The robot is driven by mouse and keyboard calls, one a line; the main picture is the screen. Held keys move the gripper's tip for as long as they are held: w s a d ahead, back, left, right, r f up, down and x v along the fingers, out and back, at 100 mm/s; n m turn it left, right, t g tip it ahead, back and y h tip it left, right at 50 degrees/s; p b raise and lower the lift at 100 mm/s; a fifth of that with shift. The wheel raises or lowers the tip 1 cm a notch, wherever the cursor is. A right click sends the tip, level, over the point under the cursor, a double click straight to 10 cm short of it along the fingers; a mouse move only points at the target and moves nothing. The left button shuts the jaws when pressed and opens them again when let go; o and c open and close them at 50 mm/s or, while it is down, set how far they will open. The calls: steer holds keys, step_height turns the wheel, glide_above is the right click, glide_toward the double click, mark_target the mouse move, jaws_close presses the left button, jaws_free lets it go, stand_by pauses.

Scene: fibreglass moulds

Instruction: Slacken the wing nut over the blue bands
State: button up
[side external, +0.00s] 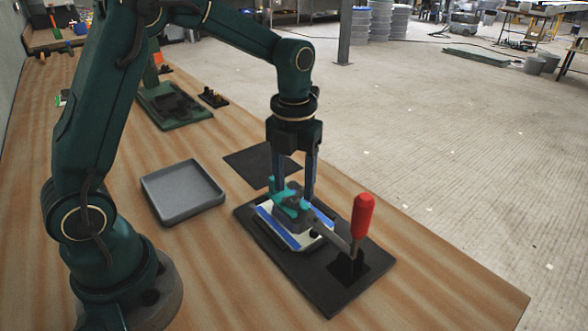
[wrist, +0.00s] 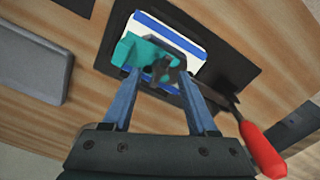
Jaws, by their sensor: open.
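A pale block with blue bands (side external: 268,217) sits on a dark base plate (side external: 325,297). The blue bands (wrist: 160,25) also show in the wrist view. A grey mould part lies on the block, with a teal piece (side external: 283,197) on top that looks like the wing nut; it shows in the wrist view (wrist: 132,50) too. My gripper (side external: 292,192) points down over it, fingers apart on either side of the teal and dark parts. In the wrist view my gripper (wrist: 160,73) is open; whether a finger touches the teal piece I cannot tell.
A clamp with a red handle (side external: 362,215) stands upright on the plate beside the block, its bar reaching toward it. A grey tray (side external: 183,215) lies to the left. A black mat (side external: 250,165) lies behind. A green fixture (side external: 172,105) stands farther back. Bare wood lies between.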

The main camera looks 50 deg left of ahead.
steer(key=shift+f, duration=0.85)
jaws_close()
